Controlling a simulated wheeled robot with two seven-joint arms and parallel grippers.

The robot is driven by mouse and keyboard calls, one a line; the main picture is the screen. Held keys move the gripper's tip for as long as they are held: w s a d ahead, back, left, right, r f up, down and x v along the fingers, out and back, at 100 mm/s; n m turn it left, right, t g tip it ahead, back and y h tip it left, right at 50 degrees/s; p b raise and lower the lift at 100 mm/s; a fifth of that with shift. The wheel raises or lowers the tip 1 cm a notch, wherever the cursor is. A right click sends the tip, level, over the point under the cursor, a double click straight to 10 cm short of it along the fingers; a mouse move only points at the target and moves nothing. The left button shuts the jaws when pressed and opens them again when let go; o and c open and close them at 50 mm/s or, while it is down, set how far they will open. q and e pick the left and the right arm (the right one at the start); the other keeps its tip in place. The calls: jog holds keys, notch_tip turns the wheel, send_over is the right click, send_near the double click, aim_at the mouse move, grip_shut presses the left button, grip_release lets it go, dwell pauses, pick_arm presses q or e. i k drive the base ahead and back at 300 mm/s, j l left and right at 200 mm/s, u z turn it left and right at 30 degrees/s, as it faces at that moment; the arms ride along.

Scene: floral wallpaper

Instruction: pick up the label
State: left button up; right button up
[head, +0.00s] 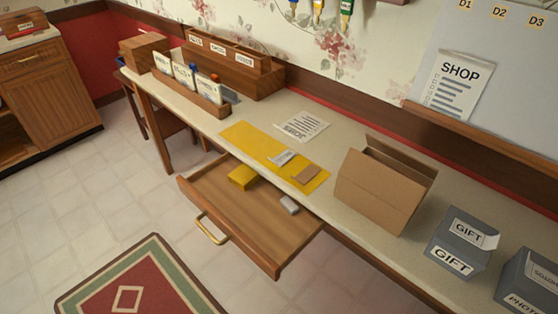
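A small white label-like piece with grey marks (281,158) lies on a yellow mat (245,136) on the long desk. A small brown piece (306,174) lies on the same mat, to its right. I cannot tell for sure which piece is the label. Neither of my grippers shows in the head view.
An open drawer (235,218) juts out below the mat, holding a yellow block (243,177) and a small grey-white object (289,205). An open cardboard box (378,193), a printed sheet (303,126) and a grey GIFT box (455,248) stand or lie on the desk (340,144).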

aim_at(287, 155)
jog(key=j+z, duration=0.35)
jog(key=k+j+z, duration=0.15)
jog(key=z, duration=0.25)
jog(key=k+j+z, duration=0.1)
jog(key=j+z, duration=0.25)
